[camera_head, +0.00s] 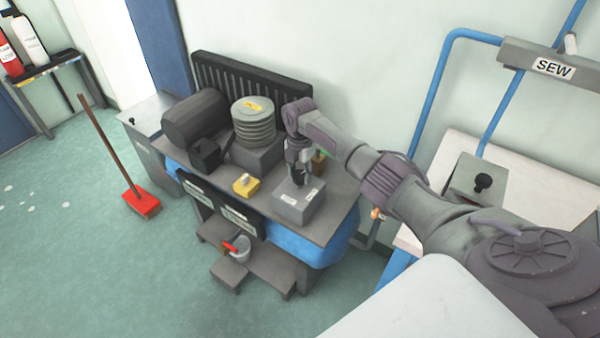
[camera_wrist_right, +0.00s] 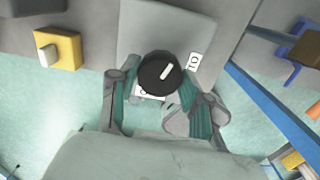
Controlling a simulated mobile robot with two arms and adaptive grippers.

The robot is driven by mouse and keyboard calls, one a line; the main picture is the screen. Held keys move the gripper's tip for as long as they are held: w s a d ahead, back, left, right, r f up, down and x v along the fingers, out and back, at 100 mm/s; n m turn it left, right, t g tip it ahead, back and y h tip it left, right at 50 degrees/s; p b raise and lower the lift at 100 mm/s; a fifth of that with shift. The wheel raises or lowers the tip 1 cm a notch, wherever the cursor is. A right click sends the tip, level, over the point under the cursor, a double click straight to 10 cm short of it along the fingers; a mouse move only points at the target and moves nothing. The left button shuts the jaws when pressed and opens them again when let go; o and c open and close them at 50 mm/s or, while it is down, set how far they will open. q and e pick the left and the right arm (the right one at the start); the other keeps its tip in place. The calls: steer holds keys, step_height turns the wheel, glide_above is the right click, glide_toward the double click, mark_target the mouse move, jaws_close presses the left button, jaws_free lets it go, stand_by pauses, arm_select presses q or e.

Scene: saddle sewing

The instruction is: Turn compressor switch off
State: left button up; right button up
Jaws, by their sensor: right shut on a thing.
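The compressor (camera_head: 253,122) stands against the wall, with a dark motor, a ribbed cylinder and a blue tank. A grey switch box (camera_head: 298,203) sits on its front right. My right gripper (camera_head: 299,178) is over this box, with its fingers at the box top. My left gripper is not in view.
A yellow box (camera_head: 246,186) with a pale button sits left of the switch box. A blue pipe (camera_head: 437,95) runs up the wall at right. A red broom (camera_head: 142,203) stands on the floor at left.

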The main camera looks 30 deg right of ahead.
mark_target(300, 174)
steer(key=shift+n, duration=1.9)
steer(key=o, duration=1.2)
steer(key=shift+c, duration=0.2)
steer(key=shift+r, duration=0.1)
step_height(300, 174, up, 12)
